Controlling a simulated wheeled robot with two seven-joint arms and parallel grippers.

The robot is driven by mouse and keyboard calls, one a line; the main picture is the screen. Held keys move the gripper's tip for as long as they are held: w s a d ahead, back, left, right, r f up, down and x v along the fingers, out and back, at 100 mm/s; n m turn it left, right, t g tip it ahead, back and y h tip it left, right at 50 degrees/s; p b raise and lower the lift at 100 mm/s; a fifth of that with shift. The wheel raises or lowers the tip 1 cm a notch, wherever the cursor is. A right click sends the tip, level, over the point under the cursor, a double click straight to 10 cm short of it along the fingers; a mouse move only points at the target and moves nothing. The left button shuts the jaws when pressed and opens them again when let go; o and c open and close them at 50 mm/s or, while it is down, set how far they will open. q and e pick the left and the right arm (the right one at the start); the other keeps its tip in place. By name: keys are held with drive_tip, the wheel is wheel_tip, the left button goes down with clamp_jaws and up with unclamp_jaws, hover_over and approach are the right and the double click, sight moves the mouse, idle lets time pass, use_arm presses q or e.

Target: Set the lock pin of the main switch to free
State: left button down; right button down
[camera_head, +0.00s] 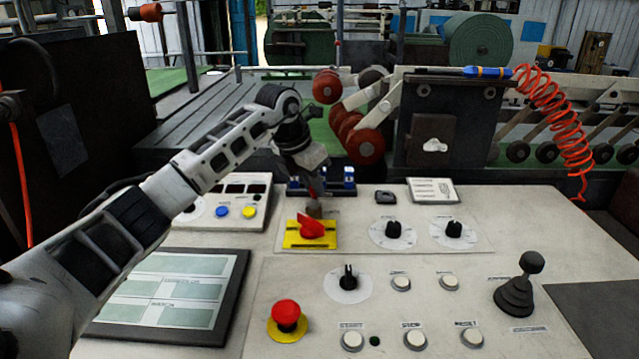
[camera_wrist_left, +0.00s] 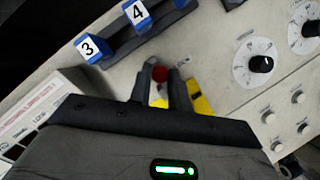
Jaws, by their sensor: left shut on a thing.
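The main switch is a red rotary handle (camera_head: 311,228) on a yellow plate (camera_head: 296,243) on the sloped console. My left gripper (camera_head: 313,193) reaches down just behind the handle. In the left wrist view its two fingers (camera_wrist_left: 160,82) are closed around a round red knob (camera_wrist_left: 159,74), which looks like the lock pin. Part of the yellow plate (camera_wrist_left: 200,103) shows beside and between the fingers. The fingers hide most of the pin, so I cannot tell how far it sits in or out. My right gripper is not in view.
Blue numbered blocks (camera_wrist_left: 138,13) stand on a dark rail close behind the fingers. Black dials (camera_head: 393,230) lie to the right. A red mushroom button (camera_head: 286,314), several white buttons and a joystick (camera_head: 519,287) occupy the front. A button box (camera_head: 236,207) stands left.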

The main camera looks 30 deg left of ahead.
use_arm(q)
drive_tip(key=c, duration=1.3)
unclamp_jaws()
drive_tip(key=shift+w+a+r, duration=0.1)
drive_tip(key=shift+w+a, duration=0.05)
drive_tip(key=b+v, duration=0.1)
drive_tip(key=v, duration=1.5)
drive_tip(key=shift+f, duration=0.25)
